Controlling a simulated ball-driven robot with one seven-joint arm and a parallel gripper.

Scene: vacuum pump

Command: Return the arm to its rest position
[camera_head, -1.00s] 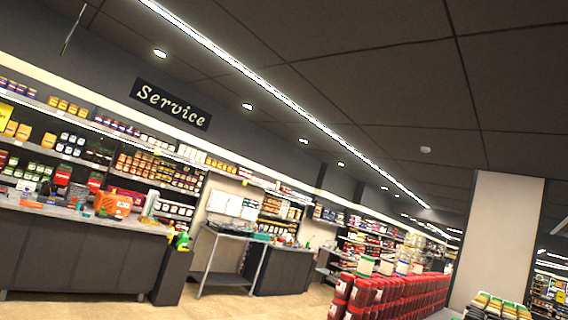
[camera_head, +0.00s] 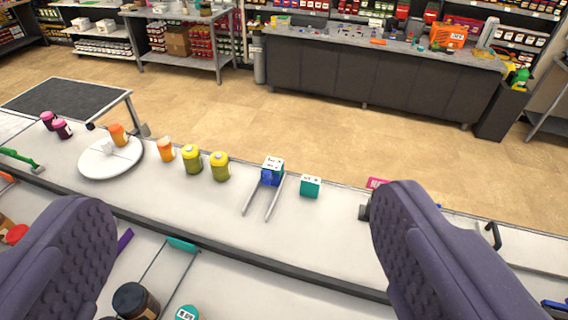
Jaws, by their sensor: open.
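My gripper (camera_head: 243,200) shows as two dark purple, ridged fingers at the lower left and lower right of the head camera view. They are wide apart, with nothing held between them. Beyond the fingers, a long pale counter (camera_head: 215,205) runs across the picture. I see no vacuum pump that I can name for sure. The rest of my arm is out of view.
On the counter are a white round plate (camera_head: 92,166), yellow-green jars (camera_head: 192,160), an orange jar (camera_head: 165,150), a teal box (camera_head: 310,187) and a blue-and-white item (camera_head: 271,173) with two metal rods. A dark service desk (camera_head: 380,75) stands beyond open tan floor (camera_head: 300,130).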

